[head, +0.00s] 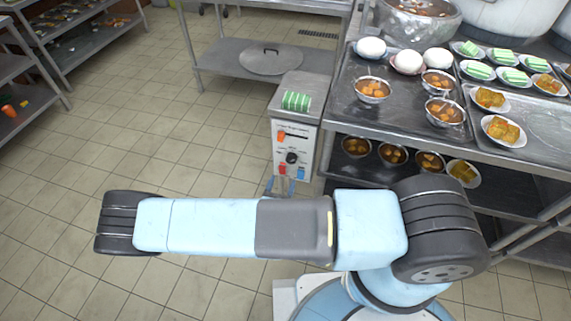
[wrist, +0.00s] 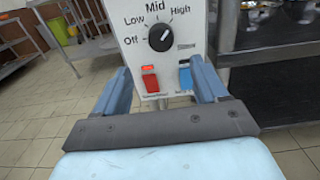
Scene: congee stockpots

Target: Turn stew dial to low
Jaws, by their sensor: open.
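A black round dial (wrist: 160,37) sits on the white front panel of a control box, with Off, Low, Mid and High marked around it. Its white mark appears to point up and right, between Mid and High. In the head view the dial (head: 292,157) is on the lower half of the panel. My gripper (wrist: 160,65) is open and empty, its blue fingers apart below the dial, one towards each side of the panel. In the head view my gripper (head: 279,184) shows partly, low before the box; my arm hides the rest.
A red switch (wrist: 150,79) and a blue switch (wrist: 185,77) sit below the dial, between my fingers in view. An orange switch (head: 281,135) is higher on the panel. A green-striped item (head: 296,101) lies on the box. A metal counter (head: 345,100) with bowls stands close right; left floor is clear.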

